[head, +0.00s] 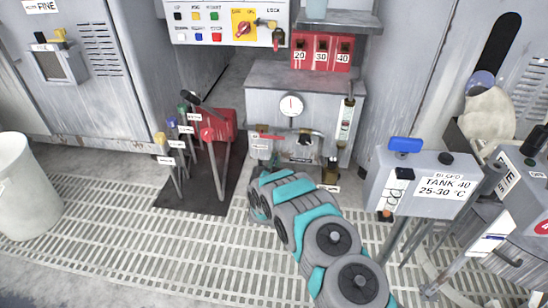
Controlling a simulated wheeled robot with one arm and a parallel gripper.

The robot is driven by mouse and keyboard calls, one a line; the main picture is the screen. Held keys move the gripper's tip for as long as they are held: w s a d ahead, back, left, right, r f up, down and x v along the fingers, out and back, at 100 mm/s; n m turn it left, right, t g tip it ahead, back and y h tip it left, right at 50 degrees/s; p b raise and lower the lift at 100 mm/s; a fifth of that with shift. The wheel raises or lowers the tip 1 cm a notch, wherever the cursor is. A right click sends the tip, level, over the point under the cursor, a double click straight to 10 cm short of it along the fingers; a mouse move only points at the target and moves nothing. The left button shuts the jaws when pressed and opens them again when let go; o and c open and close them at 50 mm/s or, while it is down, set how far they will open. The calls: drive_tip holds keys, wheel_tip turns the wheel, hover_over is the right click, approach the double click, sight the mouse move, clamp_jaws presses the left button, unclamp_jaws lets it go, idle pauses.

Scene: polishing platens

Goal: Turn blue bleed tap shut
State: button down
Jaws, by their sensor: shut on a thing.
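My arm reaches from the bottom right toward the front of the grey cabinet with the round gauge (291,105). My gripper's jaws are hidden behind my wrist, low at the cabinet's left front, so what they hold cannot be seen. No tap marked as the bleed tap can be made out. A small blue knob (172,122) stands among the labelled posts to the left, also apart from my arm.
A red unit (219,124) and the posts stand on a black mat (187,201). A brass padlock-like piece (331,173) is close to my wrist on the right. A white bin (27,190) is far left. The grated floor (130,245) is clear at lower left.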

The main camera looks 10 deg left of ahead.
drive_tip(key=m+p, duration=0.1)
drive_tip(key=m, duration=0.1)
drive_tip(key=m+p, duration=0.2)
drive_tip(key=shift+d+m, duration=0.3)
drive_tip(key=shift+d, duration=0.1)
drive_tip(key=m+p, duration=0.1)
drive_tip(key=m, duration=0.1)
drive_tip(key=f+m+p, duration=0.1)
drive_tip(key=m+p, duration=0.1)
drive_tip(key=shift+d+p, duration=0.2)
drive_tip(key=shift+p, duration=0.1)
drive_tip(key=c, duration=0.9)
unclamp_jaws()
drive_tip(key=shift+s, duration=0.1)
